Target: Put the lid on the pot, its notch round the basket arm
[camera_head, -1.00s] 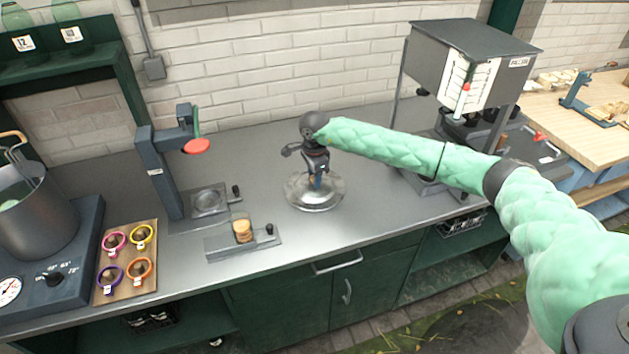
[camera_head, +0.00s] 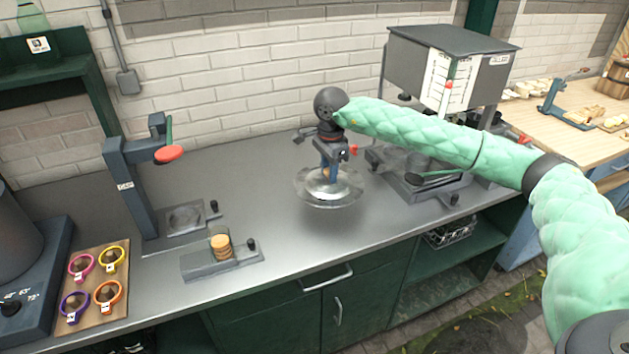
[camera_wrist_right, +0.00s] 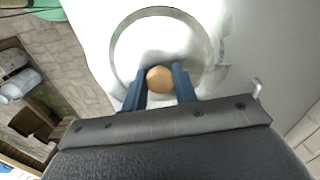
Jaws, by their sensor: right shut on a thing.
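The glass lid (camera_head: 345,190), clear with a metal rim, hangs under my right gripper (camera_head: 328,176), seemingly a little above the counter. In the right wrist view, the two blue fingers (camera_wrist_right: 160,88) are shut on the lid's round wooden knob (camera_wrist_right: 160,78), and the lid's rim (camera_wrist_right: 117,50) spreads beyond them. I cannot clearly make out the notch. The dark grey pot (camera_head: 14,235) is cut off by the left edge of the head view, far left of the lid. Its opening and the basket arm are out of view now. My left gripper is not in view.
Left of the lid stand a dark press with a red disc (camera_head: 169,154) and a tray (camera_head: 190,265) with a stack of round biscuits. A wooden board (camera_head: 92,292) holds several coloured rings. A grey machine (camera_head: 440,65) stands right. The mid-counter (camera_head: 255,180) is clear.

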